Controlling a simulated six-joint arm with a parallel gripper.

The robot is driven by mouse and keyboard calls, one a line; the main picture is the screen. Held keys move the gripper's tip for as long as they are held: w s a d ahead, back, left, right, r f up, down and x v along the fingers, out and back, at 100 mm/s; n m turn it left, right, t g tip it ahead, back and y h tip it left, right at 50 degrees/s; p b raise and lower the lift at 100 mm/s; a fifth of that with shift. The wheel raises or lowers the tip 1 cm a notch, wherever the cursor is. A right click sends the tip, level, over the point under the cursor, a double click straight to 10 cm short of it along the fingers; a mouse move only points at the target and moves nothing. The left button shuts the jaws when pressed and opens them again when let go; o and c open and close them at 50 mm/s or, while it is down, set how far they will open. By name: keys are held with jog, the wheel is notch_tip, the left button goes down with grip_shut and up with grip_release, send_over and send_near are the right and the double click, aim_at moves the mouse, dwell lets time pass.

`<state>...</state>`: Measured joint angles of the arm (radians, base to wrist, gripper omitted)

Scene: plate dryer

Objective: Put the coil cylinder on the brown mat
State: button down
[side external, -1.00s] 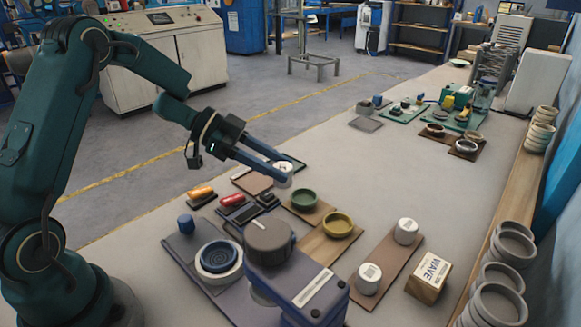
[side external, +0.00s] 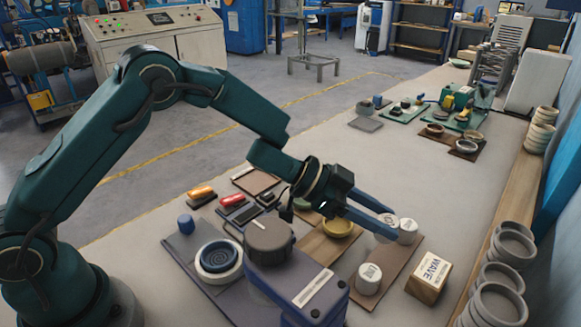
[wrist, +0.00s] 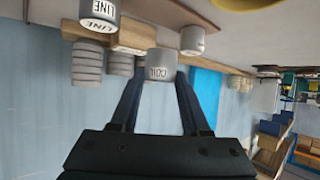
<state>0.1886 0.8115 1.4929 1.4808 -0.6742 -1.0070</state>
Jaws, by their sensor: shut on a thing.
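My gripper (side external: 383,225) is shut on the white coil cylinder (side external: 390,219) and holds it in the air. In the wrist view, the cylinder (wrist: 161,66) shows its label COIL between the two fingertips (wrist: 158,88). In the side view, it appears over or near the far end of a long brown mat (side external: 390,258); its exact height is hard to judge. Two white cylinders stand on this mat, one at the near end (side external: 368,279) and one at the far end (side external: 408,231). The fingers partly hide the held cylinder.
A WAVE box (side external: 430,275) stands right of the mat. Stacked grey rings (side external: 500,295) line the wall side. A yellow dish (side external: 338,228) and a dark round device (side external: 268,240) stand left. Bare table (side external: 455,190) lies beyond the mat.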

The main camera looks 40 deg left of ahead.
aim_at(383, 243)
jog(key=shift+d+f, duration=0.45)
jog(key=shift+d, duration=0.35)
jog(key=shift+f, duration=2)
jog(key=shift+f, duration=0.15)
jog(key=shift+c, duration=1.9)
grip_release()
